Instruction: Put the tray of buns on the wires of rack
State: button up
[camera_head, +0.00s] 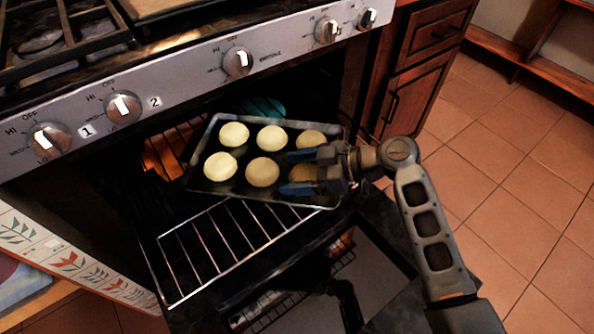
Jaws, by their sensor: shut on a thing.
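The tray (233,190) is dark with a thin light rim and carries several pale round buns (263,172) in two rows. It is in the oven opening, tilted in the picture, above and behind the front part of the wire rack (230,241). My gripper (300,172) is shut on the tray's right side, its blue-grey fingers covering part of the buns at the right. The rack's bare wires show in front of the tray. Whether the tray touches the wires cannot be told.
The oven's control panel (190,75) with several knobs overhangs the opening. The open oven door (375,270) lies below the rack. An orange glow (165,155) shows inside at the left. Wooden cabinets (415,70) stand at the right, with clear tiled floor (520,180) beside them.

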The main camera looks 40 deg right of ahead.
jog(key=o, duration=1.6)
jog(key=shift+s, duration=0.1)
jog(key=p+v, duration=0.1)
jog(key=v, duration=1.1)
